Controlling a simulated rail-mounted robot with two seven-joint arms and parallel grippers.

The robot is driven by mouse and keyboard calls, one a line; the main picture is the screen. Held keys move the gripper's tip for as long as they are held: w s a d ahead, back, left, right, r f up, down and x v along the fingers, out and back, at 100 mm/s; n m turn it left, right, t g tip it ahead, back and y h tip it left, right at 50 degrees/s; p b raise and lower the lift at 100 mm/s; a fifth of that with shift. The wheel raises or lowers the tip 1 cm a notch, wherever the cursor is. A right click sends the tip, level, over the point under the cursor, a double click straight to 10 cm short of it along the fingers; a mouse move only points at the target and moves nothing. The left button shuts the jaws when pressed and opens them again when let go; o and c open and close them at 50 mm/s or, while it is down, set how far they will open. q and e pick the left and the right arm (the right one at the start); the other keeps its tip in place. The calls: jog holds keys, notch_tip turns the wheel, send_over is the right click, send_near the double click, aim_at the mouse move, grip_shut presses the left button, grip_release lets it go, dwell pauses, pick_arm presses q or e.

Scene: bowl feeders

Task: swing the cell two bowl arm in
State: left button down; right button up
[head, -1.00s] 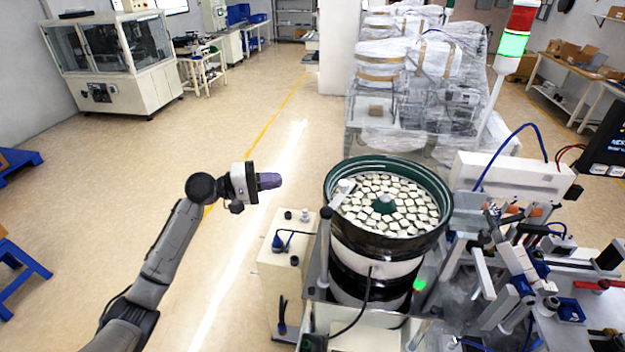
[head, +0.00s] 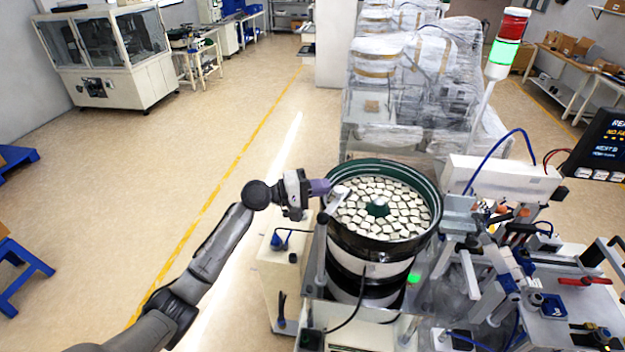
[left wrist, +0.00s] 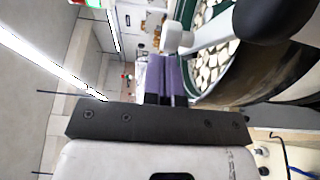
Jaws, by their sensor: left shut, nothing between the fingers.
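The bowl feeder (head: 430,240) is a dark green-rimmed bowl full of pale square parts. Its bowl arm (head: 335,203) is a short pale bar from a black-capped post, lying across the bowl's left rim with a white block at its end. In the left wrist view the bar (left wrist: 212,33) runs from the black cap to the white block (left wrist: 178,40). My left gripper (head: 325,187) is shut and empty, its purple fingers (left wrist: 163,75) just left of the white block. I cannot tell whether they touch it. My right gripper is not in view.
A signal tower (head: 505,55) glows green behind the feeder. A fixture table (head: 575,285) with clamps stands at the right, below a dark screen (head: 603,145). Plastic-wrapped equipment (head: 400,100) stands behind. The floor at the left is clear up to blue stands (head: 20,265).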

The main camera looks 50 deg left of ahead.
aim_at(335, 189)
pick_arm(q)
jog(key=shift+d, duration=0.2)
jog(key=m+h+b, duration=0.1)
jog(key=b, duration=0.1)
jog(key=w+g+h+b, duration=0.1)
jog(key=b, duration=0.1)
jog(key=shift+d+f+m+g, duration=0.3)
jog(key=shift+d+f+m, duration=0.05)
jog(key=shift+m, duration=0.05)
jog(key=shift+w+d+r+m+h+b, duration=0.15)
jog(key=shift+m+h+b, duration=0.2)
jog(key=shift+b, duration=0.25)
jog(key=shift+w+d+r+g+h, duration=0.1)
jog(key=shift+w+d+g+h, duration=0.1)
jog(key=shift+d, duration=0.2)
jog(key=shift+w+d+r+g+h, duration=0.1)
jog(key=shift+d+g, duration=0.1)
jog(key=shift+d, duration=0.15)
